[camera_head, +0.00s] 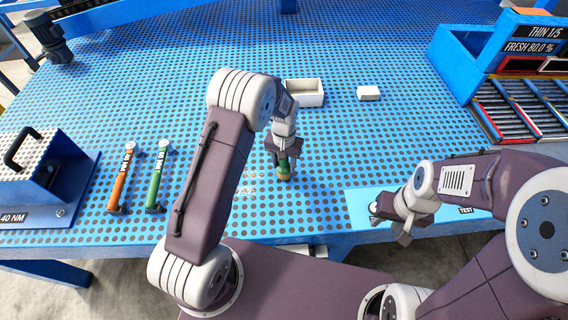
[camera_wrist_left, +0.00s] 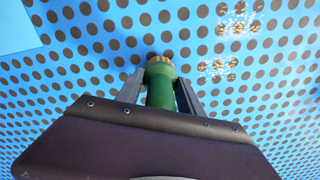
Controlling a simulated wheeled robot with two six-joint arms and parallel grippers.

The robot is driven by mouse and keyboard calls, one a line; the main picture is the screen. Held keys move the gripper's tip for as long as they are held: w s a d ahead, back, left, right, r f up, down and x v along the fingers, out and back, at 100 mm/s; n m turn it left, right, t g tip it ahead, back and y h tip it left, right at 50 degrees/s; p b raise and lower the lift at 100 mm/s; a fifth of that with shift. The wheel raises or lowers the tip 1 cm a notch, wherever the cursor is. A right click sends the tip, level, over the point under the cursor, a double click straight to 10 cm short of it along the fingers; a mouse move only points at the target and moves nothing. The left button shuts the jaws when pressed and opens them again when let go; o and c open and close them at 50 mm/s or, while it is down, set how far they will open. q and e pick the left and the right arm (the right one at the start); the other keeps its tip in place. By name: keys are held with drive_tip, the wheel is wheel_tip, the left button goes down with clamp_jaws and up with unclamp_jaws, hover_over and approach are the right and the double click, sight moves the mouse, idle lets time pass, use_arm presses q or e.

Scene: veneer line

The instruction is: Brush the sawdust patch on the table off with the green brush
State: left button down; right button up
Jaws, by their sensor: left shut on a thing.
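My left gripper (camera_head: 284,157) is shut on the green brush (camera_head: 284,168), which it holds roughly upright with the tan end down. In the left wrist view the brush (camera_wrist_left: 160,88) stands between the two fingers (camera_wrist_left: 158,92). Whether its tip touches the table is hard to tell. The sawdust patch (camera_head: 248,184) is a faint scatter of pale flecks on the perforated blue table, just left of the brush. It also shows in the left wrist view (camera_wrist_left: 238,22), up and right of the brush. My right gripper (camera_head: 390,226) is empty, its fingers apart, near the front edge.
A light-blue test strip (camera_head: 358,207) lies at the front edge. Orange (camera_head: 122,178) and green (camera_head: 157,178) tools and a blue-and-white unit (camera_head: 42,170) are left. A blue rack (camera_head: 455,65) is right.

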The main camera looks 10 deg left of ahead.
use_arm(q)
drive_tip(key=r, duration=0.1)
drive_tip(key=r+p, duration=0.1)
drive_tip(key=r, duration=0.1)
drive_tip(key=r+p, duration=0.1)
drive_tip(key=shift+s+a+r, duration=0.1)
drive_tip(key=shift+a+r, duration=0.05)
drive_tip(key=shift+a, duration=0.25)
drive_tip(key=shift+d+r+p, duration=0.25)
drive_tip(key=shift+r+p, duration=0.8)
drive_tip(key=shift+p, duration=0.1)
drive_tip(key=shift+r, duration=0.4)
drive_tip(key=shift+a, duration=0.1)
drive_tip(key=shift+f, duration=0.1)
